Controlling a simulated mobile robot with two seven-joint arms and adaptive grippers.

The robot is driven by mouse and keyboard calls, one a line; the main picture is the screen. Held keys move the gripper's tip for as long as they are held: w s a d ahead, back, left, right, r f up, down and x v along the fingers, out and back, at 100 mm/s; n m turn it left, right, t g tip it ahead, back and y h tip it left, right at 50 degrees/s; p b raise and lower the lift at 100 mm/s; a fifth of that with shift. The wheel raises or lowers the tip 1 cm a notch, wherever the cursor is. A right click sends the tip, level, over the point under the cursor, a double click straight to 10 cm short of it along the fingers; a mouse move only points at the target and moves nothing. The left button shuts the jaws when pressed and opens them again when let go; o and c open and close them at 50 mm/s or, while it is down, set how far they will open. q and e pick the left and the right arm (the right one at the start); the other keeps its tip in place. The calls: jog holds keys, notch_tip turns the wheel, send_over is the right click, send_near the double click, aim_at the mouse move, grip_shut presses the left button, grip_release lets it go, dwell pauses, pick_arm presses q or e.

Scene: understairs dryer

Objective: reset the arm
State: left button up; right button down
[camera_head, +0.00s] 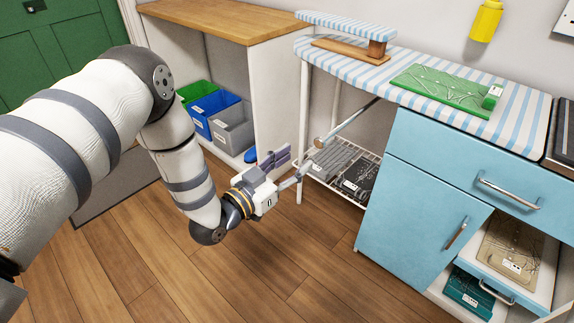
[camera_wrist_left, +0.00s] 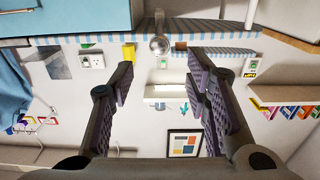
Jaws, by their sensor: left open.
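My left arm reaches in from the left in the head view, and its left gripper (camera_head: 284,165) is beside the front of the ironing board's frame, below the striped top. In the left wrist view the gripper (camera_wrist_left: 162,82) has its two dark purple-padded fingers spread wide, with nothing held between them. A metal rod with a round knob (camera_head: 318,143) runs near the fingertips; the knob also shows in the wrist view (camera_wrist_left: 160,45), beyond the fingertips. My right gripper is not in view.
Blue cabinets (camera_head: 420,190) stand right, and a wire rack (camera_head: 322,185) with grey folded items lies beneath the board. Green, blue and grey bins (camera_head: 232,128) sit on a shelf behind. The wooden floor (camera_head: 290,265) in front is clear.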

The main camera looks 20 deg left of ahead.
pick_arm(q)
jog(key=v, duration=0.2)
jog(key=shift+s+a, duration=0.15)
jog(key=shift+s, duration=0.15)
jog(key=s+f+n+g+y+p, duration=0.1)
jog(key=s+f+g+y, duration=0.1)
jog(key=s+f+g, duration=0.55)
jog(key=s+f+n+g+y+p, duration=0.1)
jog(key=s+f+n+g+y, duration=0.15)
jog(key=s+f, duration=0.85)
jog(key=s+a+r+g+y, duration=0.1)
jog(key=s+g, duration=0.3)
jog(key=s, duration=0.9)
jog(key=s+a+r+g, duration=0.1)
jog(key=s+r+g, duration=0.2)
jog(key=s, duration=1)
jog(key=n+g, duration=0.1)
jog(key=g, duration=0.1)
jog(key=shift+a+r+g+y+p, duration=0.2)
jog(key=shift+a+g+y+p, duration=0.1)
jog(key=shift+y+p, duration=0.1)
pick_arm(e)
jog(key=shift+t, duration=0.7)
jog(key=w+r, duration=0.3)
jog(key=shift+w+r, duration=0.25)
